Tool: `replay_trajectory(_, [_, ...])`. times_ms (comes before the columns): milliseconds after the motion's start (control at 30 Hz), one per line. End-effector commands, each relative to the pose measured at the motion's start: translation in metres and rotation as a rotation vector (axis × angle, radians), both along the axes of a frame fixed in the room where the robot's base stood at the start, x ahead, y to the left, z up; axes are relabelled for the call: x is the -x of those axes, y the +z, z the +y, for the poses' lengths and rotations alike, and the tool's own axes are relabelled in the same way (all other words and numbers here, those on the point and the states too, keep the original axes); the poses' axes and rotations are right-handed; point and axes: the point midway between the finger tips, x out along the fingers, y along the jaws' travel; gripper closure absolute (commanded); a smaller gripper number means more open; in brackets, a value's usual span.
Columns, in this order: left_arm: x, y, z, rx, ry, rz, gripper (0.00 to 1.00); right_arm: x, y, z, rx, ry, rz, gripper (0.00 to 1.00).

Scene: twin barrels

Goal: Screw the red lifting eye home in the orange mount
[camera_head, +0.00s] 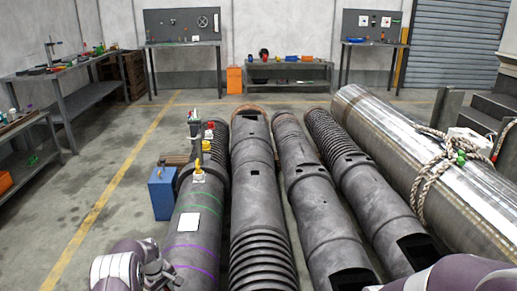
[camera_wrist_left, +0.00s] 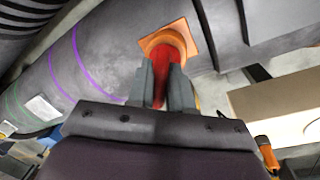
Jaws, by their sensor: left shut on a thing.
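In the left wrist view the orange mount (camera_wrist_left: 186,33) is a square plate with a round collar on the side of a dark grey barrel. The red lifting eye (camera_wrist_left: 160,88) sits at the collar, between the fingers of my left gripper (camera_wrist_left: 162,78), which is shut on it. The fingers and collar hide much of the eye, and I cannot tell how deep it sits. In the head view my left gripper (camera_head: 166,273) is low beside the barrel with purple bands (camera_head: 192,222). The mount and eye are hidden there. My right arm shows at bottom right, its gripper out of view.
Several dark pipes lie side by side, with a shiny steel cylinder (camera_head: 425,160) and rope (camera_head: 440,170) at right. Yellow and red fittings (camera_head: 205,146) stand on the banded barrel. A blue box (camera_head: 161,193) is left of it.

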Motion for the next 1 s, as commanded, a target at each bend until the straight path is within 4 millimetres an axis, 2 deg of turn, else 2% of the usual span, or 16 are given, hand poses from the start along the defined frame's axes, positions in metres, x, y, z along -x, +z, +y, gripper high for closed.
replay_trajectory(100, [0.001,-0.001,0.002,0.000,-0.394,-0.002,1.00,0.000,0.000,0.000,0.000,0.000,0.000,0.04])
replay_trajectory(233, [0.002,-0.001,0.004,-0.001,-0.668,-0.002,1.00,0.000,0.000,0.000,0.000,0.000,0.000,0.04])
replay_trajectory(433, [0.003,-0.001,0.004,-0.001,-0.693,0.000,1.00,0.000,0.000,0.000,0.000,0.000,0.000,0.04])
replay_trajectory(467, [0.003,-0.001,0.004,-0.001,-0.693,0.000,0.73,0.000,0.000,0.000,0.000,0.000,0.000,0.04])
replay_trajectory(533, [0.003,-0.001,0.004,-0.002,-0.693,0.000,0.50,0.000,0.000,0.000,0.000,0.000,0.000,0.04])
replay_trajectory(800, [0.003,-0.001,0.004,-0.001,-0.691,0.001,0.50,0.000,0.001,0.000,0.000,0.000,0.000,0.04])
replay_trajectory(867, [0.003,0.007,0.004,-0.002,-0.690,-0.001,0.50,0.000,0.006,0.000,0.000,0.000,0.000,0.04])
replay_trajectory(1000, [0.002,0.040,0.004,-0.004,-0.690,-0.002,0.50,0.000,0.028,0.000,0.000,0.000,0.000,0.04])
